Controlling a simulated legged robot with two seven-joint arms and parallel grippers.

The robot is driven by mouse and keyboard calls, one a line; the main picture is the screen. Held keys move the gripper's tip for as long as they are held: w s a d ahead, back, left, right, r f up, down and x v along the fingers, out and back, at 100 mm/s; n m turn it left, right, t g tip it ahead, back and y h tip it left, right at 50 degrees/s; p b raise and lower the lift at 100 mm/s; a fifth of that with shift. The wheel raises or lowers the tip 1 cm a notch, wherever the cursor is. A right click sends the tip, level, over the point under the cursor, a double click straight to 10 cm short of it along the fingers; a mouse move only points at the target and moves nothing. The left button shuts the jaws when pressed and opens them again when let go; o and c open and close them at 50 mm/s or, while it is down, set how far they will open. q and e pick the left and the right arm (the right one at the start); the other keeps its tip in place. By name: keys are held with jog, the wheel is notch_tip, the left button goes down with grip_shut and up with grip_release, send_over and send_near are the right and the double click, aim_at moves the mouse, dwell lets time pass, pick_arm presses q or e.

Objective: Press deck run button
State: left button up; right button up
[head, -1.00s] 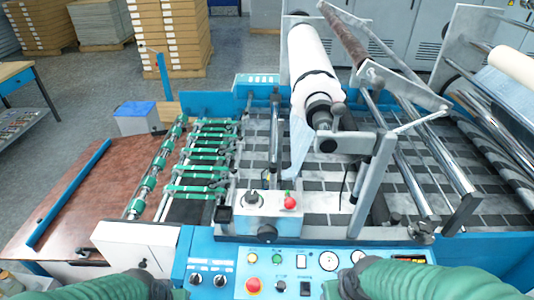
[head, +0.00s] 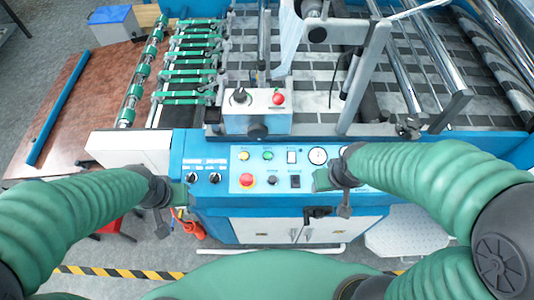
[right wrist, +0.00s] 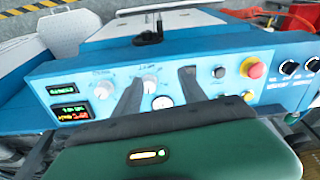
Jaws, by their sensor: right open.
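The blue control panel (head: 220,172) shows in the head view. It carries a green button (head: 267,155), a yellow button (head: 244,155), a red stop button (head: 246,180), a black switch (head: 295,181) and gauges (head: 318,155). Labels are too small to read, so I cannot tell which is deck run. My right gripper (head: 322,180) is over the panel's right part. In the right wrist view its two dark fingers (right wrist: 160,88) are apart and empty, in front of the knobs and gauge. The red button (right wrist: 252,67) is beside them. My left gripper (head: 174,195) is at the panel's left end; its jaws are unclear.
A grey box with a red button (head: 278,98) and black knob (head: 239,95) stands behind the panel. Rollers (head: 415,70) and green-wheeled belts (head: 190,70) lie beyond. A brown table (head: 70,120) is at left. A yellow-black floor stripe (head: 120,272) runs in front.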

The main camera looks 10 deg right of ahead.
jog(key=shift+d, duration=0.2)
jog(key=c, duration=0.7)
jog(key=shift+a, duration=0.15)
grip_shut()
dwell(0.5)
